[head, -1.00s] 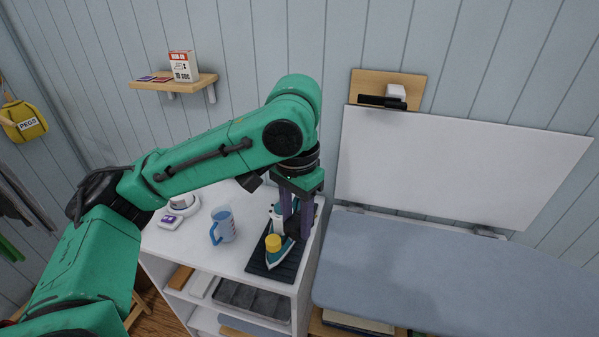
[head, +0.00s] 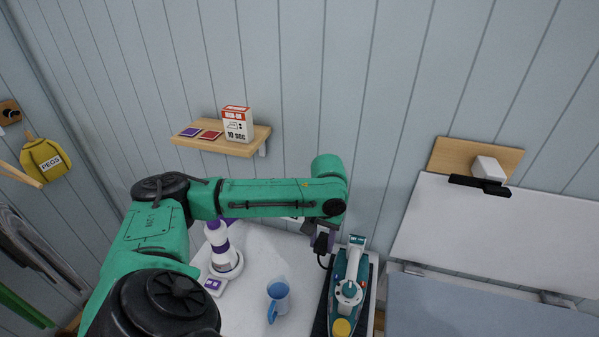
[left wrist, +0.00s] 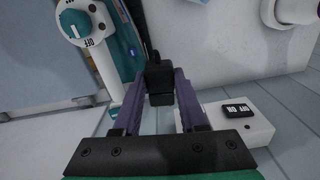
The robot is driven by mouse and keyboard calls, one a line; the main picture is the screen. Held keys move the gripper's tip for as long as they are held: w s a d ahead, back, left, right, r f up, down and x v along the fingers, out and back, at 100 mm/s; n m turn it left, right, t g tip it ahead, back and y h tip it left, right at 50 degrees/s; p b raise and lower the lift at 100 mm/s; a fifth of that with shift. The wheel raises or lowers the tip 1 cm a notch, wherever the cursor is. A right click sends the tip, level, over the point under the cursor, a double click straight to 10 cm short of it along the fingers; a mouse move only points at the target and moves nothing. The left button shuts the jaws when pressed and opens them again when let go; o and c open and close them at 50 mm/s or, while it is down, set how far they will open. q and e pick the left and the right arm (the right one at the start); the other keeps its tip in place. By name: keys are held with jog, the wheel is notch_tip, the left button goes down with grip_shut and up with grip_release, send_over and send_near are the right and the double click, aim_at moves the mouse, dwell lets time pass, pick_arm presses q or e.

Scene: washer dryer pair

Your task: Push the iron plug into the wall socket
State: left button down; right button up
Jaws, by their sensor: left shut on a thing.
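My left gripper (head: 322,238) has its purple fingers shut on the black iron plug (left wrist: 159,82), near the back wall. The plug also shows dark in the head view (head: 320,244), with its cord hanging toward the iron. The teal and white iron (head: 349,290) lies just right of the gripper on a dark mat. Its dial side shows at the left wrist view's upper left (left wrist: 78,28). A white wall box with a black ON/OFF switch (left wrist: 243,122), apparently the socket, is right of the fingers, partly hidden by the gripper. The plug appears apart from it. My right gripper is out of view.
A blue jug (head: 279,298) and a white and purple bottle (head: 222,250) stand on the white top (head: 245,312). A wooden shelf (head: 225,142) with a box is above. The folded board (head: 495,235) is at the right.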

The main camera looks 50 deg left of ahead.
pick_arm(q)
jog(key=w+a+f+n, duration=0.1)
jog(key=w+a, duration=0.2)
jog(key=a, duration=0.4)
jog(key=shift+f+p, duration=0.35)
jog(key=shift+p, duration=0.1)
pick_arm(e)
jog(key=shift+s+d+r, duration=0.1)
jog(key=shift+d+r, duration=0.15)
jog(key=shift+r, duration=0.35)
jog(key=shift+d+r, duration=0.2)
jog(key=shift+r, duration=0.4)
pick_arm(q)
jog(key=shift+w, duration=0.1)
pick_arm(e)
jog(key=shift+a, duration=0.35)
pick_arm(q)
jog(key=shift+w, duration=0.1)
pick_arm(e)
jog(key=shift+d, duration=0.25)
